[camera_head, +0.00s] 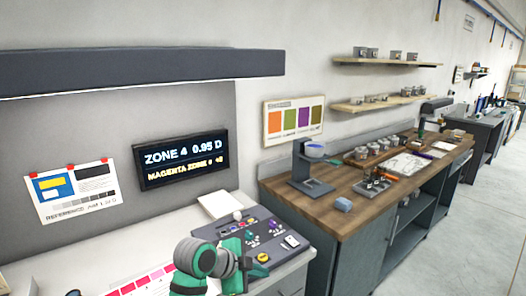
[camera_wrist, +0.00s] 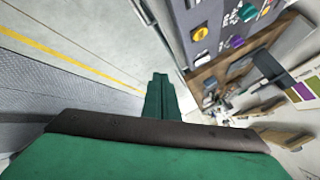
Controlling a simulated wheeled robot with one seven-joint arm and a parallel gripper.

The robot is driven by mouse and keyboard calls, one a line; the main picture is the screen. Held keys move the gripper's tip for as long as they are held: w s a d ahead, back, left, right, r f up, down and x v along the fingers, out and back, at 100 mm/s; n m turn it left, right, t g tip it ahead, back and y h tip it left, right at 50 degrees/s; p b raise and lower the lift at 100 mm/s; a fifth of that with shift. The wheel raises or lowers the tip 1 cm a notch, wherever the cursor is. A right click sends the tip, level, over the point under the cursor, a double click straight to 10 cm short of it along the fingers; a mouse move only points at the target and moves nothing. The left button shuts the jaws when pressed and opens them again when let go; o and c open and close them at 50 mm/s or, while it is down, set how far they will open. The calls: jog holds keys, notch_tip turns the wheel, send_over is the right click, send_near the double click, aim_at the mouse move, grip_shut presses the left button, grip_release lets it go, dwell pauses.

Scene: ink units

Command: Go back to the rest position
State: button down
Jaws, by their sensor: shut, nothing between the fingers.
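My gripper (camera_wrist: 160,95) shows in the wrist view with its two green fingers together and nothing between them. It points over open floor, beside the edge of the control console (camera_wrist: 205,50). In the head view my green and grey arm is folded at the bottom centre, in front of the console (camera_head: 262,243) with its knobs and buttons. The fingertips cannot be made out in the head view. No object is held.
A display (camera_head: 181,159) reading "ZONE 4 0.95 D" and a reference sheet (camera_head: 75,191) are on the grey panel behind the console. A color-bar strip (camera_head: 140,284) lies at lower left. A wooden workbench (camera_head: 345,209) with several tins stands right. Floor (camera_head: 470,235) is clear at far right.

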jog(key=s+d+f+n+t+h, duration=0.1)
jog(key=s+d+f+n+t, duration=0.3)
jog(key=d+f+n, duration=0.6)
jog(key=s+f+n+t+y, duration=0.4)
jog(key=s+f+n, duration=0.2)
jog(key=s+f, duration=0.5)
jog(key=s+a+f+n+y, duration=0.2)
jog(key=s+a, duration=0.1)
jog(key=s, duration=0.6)
jog(key=s+a+f+n+y, duration=0.1)
jog(key=s+a+n, duration=0.15)
jog(key=s, duration=0.75)
jog(key=s+a+r+m, duration=0.1)
jog(key=s+a+r, duration=0.1)
jog(key=s, duration=0.4)
jog(key=s+a+r+t+y, duration=0.1)
jog(key=s+r, duration=0.4)
jog(key=s, duration=0.2)
jog(key=shift+a+r+m, duration=0.15)
jog(key=shift+a+m, duration=0.2)
jog(key=shift+a, duration=0.05)
jog(key=shift+s+d, duration=0.1)
jog(key=shift+d, duration=0.1)
